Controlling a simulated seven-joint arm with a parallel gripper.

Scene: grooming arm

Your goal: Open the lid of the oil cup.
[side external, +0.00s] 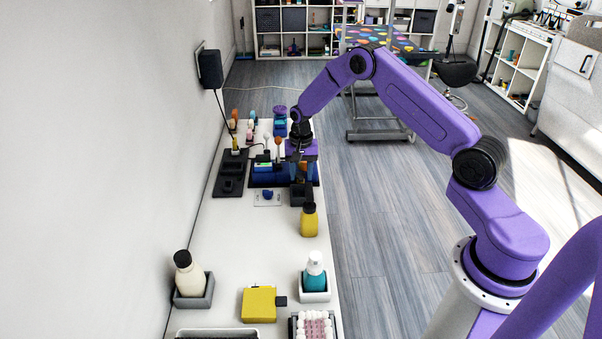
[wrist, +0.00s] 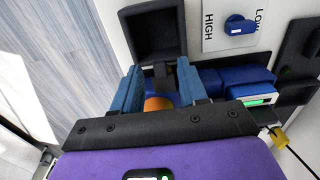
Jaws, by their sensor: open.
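My gripper (wrist: 158,70) is open, with its two blue fingers pointing down beside a dark square box (wrist: 148,30). The box has a raised rim and a recessed face, and also shows under the gripper in the side view (side external: 301,195). A dark tab at its near edge lies between the fingertips; I cannot tell if they touch it. An orange rounded thing (wrist: 158,103) shows between the fingers, partly hidden by the gripper body. I cannot tell for certain which part is the oil cup or its lid.
Blue blocks (wrist: 240,82) stand close right of the fingers. A HIGH/LOW plate with a blue knob (wrist: 238,25) lies beyond. A yellow bottle (side external: 309,220) stands close in front of the box. The white counter (side external: 250,240) is bare to the left of that bottle.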

